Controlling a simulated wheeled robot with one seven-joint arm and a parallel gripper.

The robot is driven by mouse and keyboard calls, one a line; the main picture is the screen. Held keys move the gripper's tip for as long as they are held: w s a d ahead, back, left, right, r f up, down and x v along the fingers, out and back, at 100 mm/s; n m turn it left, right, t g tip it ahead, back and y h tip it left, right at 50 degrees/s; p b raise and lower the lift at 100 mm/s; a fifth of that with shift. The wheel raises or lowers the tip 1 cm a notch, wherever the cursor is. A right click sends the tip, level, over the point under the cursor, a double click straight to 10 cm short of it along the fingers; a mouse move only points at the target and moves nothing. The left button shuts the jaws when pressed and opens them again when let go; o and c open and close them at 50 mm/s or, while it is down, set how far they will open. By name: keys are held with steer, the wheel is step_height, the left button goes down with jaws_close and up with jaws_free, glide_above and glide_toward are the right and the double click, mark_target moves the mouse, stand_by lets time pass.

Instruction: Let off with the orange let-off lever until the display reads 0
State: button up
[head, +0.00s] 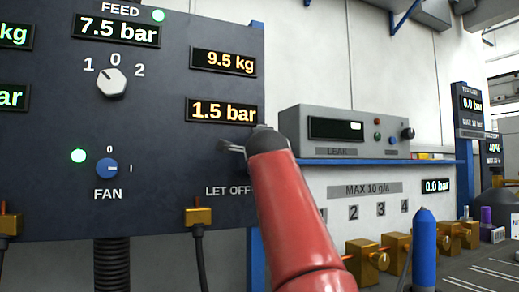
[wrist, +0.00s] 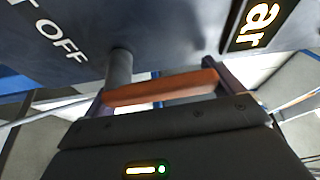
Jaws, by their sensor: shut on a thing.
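In the head view my gripper (head: 234,147) is at the panel's right edge, and my red arm hides the lever. Part of this display (wrist: 262,22) also shows in the wrist view.
The dark panel (head: 180,165) also carries a 9.5 kg display (head: 223,62), a 7.5 bar FEED display (head: 116,29), a white selector knob (head: 111,82) and a blue FAN knob (head: 107,168). A grey leak tester (head: 345,130) stands on a blue shelf right of my arm. Brass fittings and a blue cylinder (head: 424,250) stand lower right.

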steer(key=shift+d+m, duration=0.15)
steer(key=shift+m, duration=0.25)
steer(key=o, duration=1.1)
steer(key=shift+w+f, duration=0.1)
steer(key=shift+c, duration=0.2)
steer(key=s+b, duration=0.4)
steer(key=s, duration=0.3)
steer(key=shift+s, duration=0.4)
